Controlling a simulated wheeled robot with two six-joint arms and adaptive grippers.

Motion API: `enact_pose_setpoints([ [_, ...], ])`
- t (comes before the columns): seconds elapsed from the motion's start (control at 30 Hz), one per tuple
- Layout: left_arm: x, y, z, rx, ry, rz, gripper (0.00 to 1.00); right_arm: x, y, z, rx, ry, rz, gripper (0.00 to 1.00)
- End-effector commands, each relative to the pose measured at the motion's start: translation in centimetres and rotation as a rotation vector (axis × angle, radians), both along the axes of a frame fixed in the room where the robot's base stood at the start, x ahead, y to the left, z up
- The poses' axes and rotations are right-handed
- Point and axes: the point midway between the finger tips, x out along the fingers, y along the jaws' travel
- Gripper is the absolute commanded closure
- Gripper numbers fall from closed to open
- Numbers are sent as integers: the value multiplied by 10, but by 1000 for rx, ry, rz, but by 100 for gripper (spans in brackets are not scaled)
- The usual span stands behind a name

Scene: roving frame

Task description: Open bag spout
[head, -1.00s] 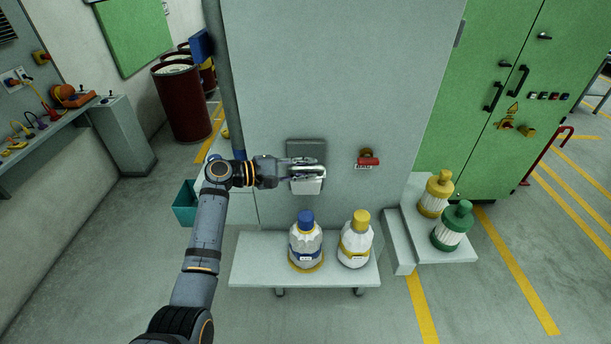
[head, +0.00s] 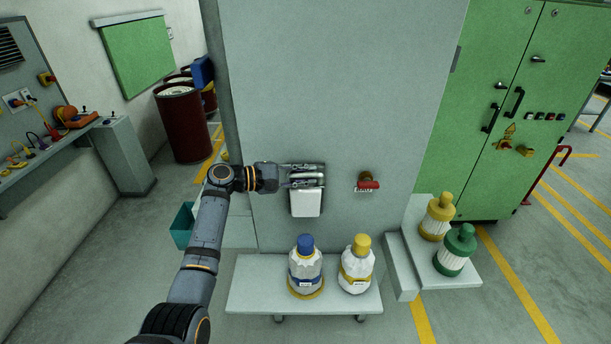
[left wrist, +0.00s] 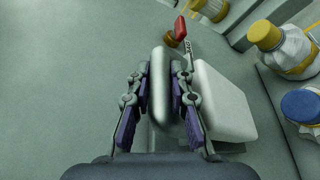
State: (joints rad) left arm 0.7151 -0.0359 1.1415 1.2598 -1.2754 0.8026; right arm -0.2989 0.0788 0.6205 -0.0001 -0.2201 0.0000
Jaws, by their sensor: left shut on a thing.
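A pale fitting with a white block (head: 306,203) is mounted on the front of the large grey cabinet (head: 345,90). My left gripper (head: 308,177) covers the fitting's upper part, at the front of its backing plate. In the left wrist view my left gripper (left wrist: 158,100) is shut on a pale rounded bar (left wrist: 160,62), one finger on each side. The white block (left wrist: 225,100) lies right beside the bar there. I cannot tell how the bar joins the block. No bag is clearly seen. My right gripper is not in view.
A red-handled valve (head: 368,186) sits right of the fitting. A blue-capped bottle (head: 306,268) and a yellow-capped bottle (head: 356,268) stand on the shelf (head: 245,290) below. Two more containers stand at the right by the green cabinet (head: 560,70). Open floor lies at left.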

Motion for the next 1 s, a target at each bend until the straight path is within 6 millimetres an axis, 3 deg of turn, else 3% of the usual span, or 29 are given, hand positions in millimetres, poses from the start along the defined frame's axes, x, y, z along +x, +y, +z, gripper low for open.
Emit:
enact_pose_setpoints([
  [0.07, 1, 0, 2, 0, -7, 1, 100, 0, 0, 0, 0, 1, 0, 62],
  [0.1, 1, 0, 2, 0, -7, 1, 76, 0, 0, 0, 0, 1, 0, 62],
  [0.23, 0, 0, 2, 0, -4, 1, 58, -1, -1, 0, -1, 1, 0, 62],
  [0.53, 0, 1, 0, 0, -2, 1, 57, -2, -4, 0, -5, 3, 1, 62],
  [0.63, -2, 9, 2, 2, -3, 3, 57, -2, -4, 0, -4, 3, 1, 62],
  [1.0, -31, 87, 15, 5, -2, 3, 57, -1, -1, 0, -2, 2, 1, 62],
])
